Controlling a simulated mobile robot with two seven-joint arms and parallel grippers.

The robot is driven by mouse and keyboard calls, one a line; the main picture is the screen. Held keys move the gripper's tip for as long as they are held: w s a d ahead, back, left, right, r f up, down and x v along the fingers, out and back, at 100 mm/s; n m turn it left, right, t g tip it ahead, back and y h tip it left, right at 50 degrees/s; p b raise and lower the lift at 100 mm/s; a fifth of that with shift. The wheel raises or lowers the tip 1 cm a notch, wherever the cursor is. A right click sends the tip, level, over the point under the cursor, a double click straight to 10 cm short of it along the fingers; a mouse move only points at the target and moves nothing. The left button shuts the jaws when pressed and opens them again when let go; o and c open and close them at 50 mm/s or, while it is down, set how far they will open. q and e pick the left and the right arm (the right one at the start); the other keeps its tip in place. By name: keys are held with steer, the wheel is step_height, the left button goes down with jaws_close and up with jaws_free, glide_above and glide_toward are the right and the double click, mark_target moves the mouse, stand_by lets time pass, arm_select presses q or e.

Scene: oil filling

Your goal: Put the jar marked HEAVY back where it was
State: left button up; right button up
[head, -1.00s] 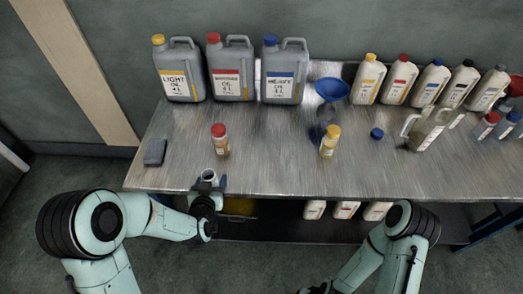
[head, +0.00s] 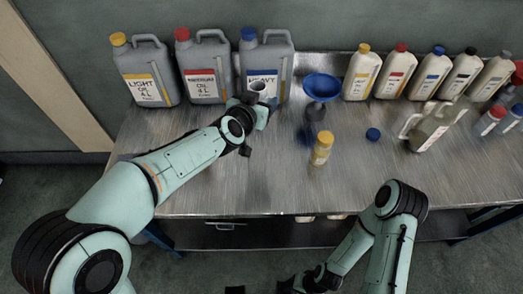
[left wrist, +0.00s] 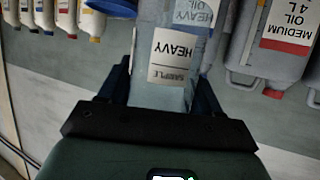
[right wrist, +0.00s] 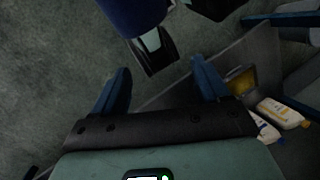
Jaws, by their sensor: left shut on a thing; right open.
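The jar marked HEAVY (left wrist: 174,60) is clear, with a white label reading HEAVY SAMPLE in the left wrist view. My left gripper (head: 256,104) is shut on it, one finger on each side. In the head view the jar's open round top (head: 259,88) shows just in front of the grey HEAVY oil can (head: 281,62). I cannot tell whether its base touches the bench. My right gripper (right wrist: 160,82) is open and empty, low in front of the bench. A loose blue cap (head: 373,134) lies on the bench.
A blue funnel (head: 321,86) stands right of the HEAVY can. A yellow-capped jar (head: 321,147) stands mid-bench. MEDIUM (head: 205,68) and LIGHT (head: 145,72) cans stand left. The metal bench (head: 290,190) is clear in front.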

arm_select(q)
steer(key=f+b, duration=0.1)
steer(key=f, duration=0.1)
steer(key=f+b, duration=0.2)
steer(key=f, duration=0.1)
steer(key=f+b, duration=0.1)
steer(key=f, duration=0.1)
steer(key=shift+s+a+f+b, duration=0.2)
steer(key=shift+s+b, duration=0.1)
steer(key=shift+b, duration=0.1)
step_height(320, 180, down, 12)
steer(key=b, duration=0.6)
steer(key=shift+w+f+b, duration=0.1)
steer(key=shift+b, duration=0.3)
steer(key=shift+d, duration=0.1)
arm_select(e)
steer(key=w+f+t, duration=0.1)
steer(key=w+f, duration=0.2)
steer(key=f, duration=0.8)
steer(key=shift+d+t, duration=0.4)
steer(key=shift+d, duration=0.05)
steer(key=shift+w+f, duration=0.1)
steer(key=shift+f, duration=0.05)
arm_select(q)
steer(key=o, duration=1.2)
steer(key=shift+c, duration=0.2)
arm_select(e)
steer(key=shift+w+d+h, duration=0.1)
steer(key=shift+h, duration=0.2)
